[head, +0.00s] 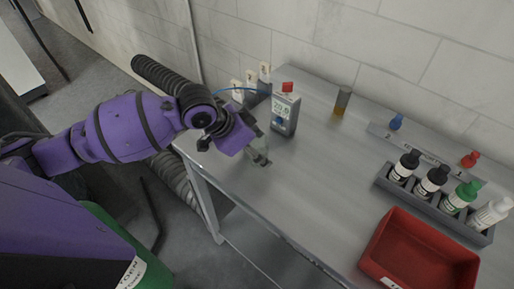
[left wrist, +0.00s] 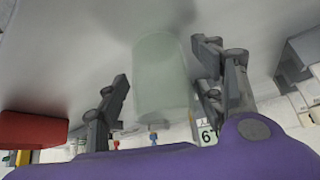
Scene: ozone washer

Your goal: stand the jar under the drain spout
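In the left wrist view a clear, pale green glass jar (left wrist: 164,85) is between the two fingers of my left gripper (left wrist: 165,75). The fingers lie close along its sides; whether both touch it is unclear. In the head view the left gripper (head: 262,150) is low over the near left part of the table, and the jar is mostly hidden by it. A grey unit with a lit display (head: 285,112) and a red top stands just behind the gripper. I cannot make out a drain spout clearly. My right gripper is not in view.
The grey table (head: 310,170) is clear in the middle. A red tray (head: 370,272) is at the front right, with a bottle rack (head: 440,215) behind it. An amber-filled vial (head: 342,100) stands near the wall. A blue tube (head: 235,89) runs behind the gripper.

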